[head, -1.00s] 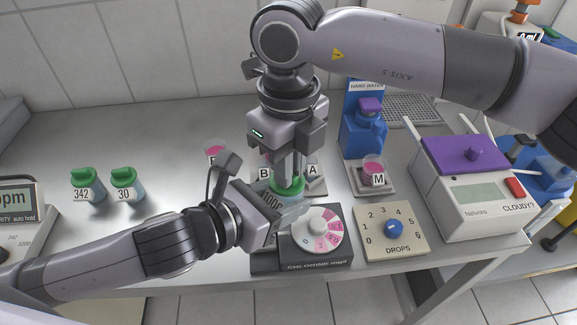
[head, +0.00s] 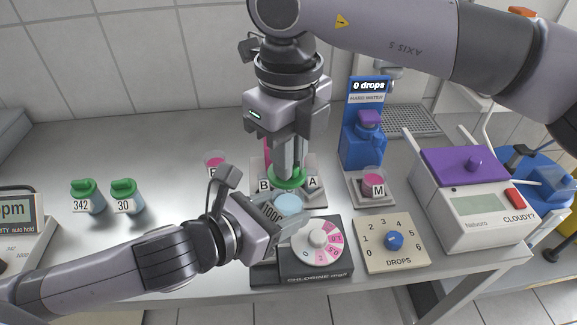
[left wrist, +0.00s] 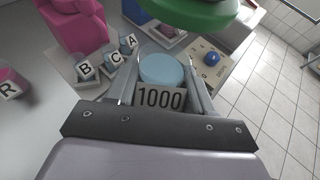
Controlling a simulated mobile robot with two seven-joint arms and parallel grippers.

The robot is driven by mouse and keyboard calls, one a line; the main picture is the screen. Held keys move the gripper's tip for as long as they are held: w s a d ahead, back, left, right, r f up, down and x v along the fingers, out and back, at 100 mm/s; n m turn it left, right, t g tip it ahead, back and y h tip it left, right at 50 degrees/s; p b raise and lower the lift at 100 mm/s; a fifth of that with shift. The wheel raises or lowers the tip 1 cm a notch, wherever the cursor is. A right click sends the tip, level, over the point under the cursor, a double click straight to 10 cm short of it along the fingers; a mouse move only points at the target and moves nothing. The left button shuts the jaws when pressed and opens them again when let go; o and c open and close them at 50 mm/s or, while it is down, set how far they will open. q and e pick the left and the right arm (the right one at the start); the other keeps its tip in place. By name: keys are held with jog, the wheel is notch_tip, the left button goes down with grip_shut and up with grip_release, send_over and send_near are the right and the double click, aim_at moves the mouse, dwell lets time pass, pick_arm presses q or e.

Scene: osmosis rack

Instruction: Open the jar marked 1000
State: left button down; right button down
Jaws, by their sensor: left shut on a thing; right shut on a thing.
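The jar marked 1000 (head: 289,206) shows its pale blue contents at the open top. In the left wrist view the jar's label (left wrist: 160,99) reads 1000 and its round blue top faces up. My left gripper (head: 283,213) is shut on the jar, one finger on each side. The green lid (head: 287,178) is above the jar and apart from it; it also shows at the top of the left wrist view (left wrist: 190,12). My right gripper (head: 288,168) points down and is shut on the lid.
Jars marked 342 (head: 85,195) and 30 (head: 125,195) stand at left with green lids. Cups marked A, B, R and M (head: 374,182) are near. A chlorine dial box (head: 303,265), DROPS dial (head: 391,244) and cloudiness meter (head: 470,200) occupy the front right.

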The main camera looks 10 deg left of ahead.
jog(key=shift+r, duration=0.45)
